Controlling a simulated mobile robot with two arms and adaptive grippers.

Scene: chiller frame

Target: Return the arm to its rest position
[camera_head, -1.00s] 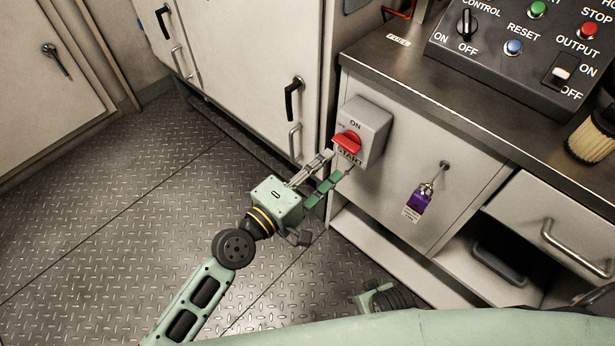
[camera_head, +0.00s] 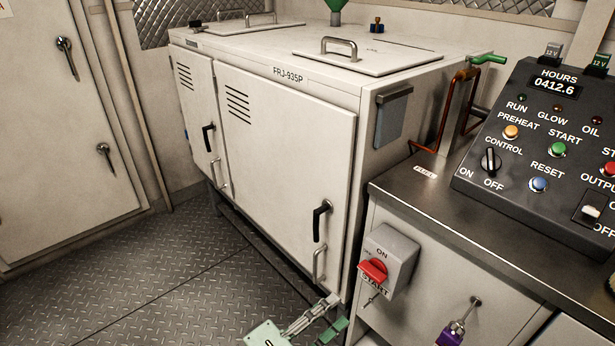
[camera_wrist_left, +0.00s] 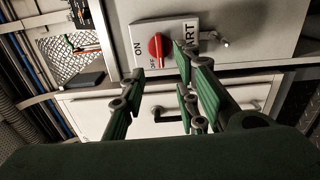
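My left gripper (camera_head: 340,311) is at the bottom edge of the head view, in front of the bench and below and left of the red rotary switch (camera_head: 373,271). Its fingers are spread and empty; the rest of the arm is out of the head view. In the left wrist view the green-padded fingers (camera_wrist_left: 160,68) stand apart, with the red switch knob (camera_wrist_left: 157,47) beyond them on its grey ON/START box. I see no finger touching the knob. My right gripper is in neither view.
A steel-topped bench (camera_head: 432,190) with a control panel (camera_head: 540,150) stands at right. A key with a purple tag (camera_head: 452,333) hangs on its front. A white cabinet (camera_head: 270,150) with black handles stands behind my gripper. Open tread-plate floor (camera_head: 130,290) lies at left.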

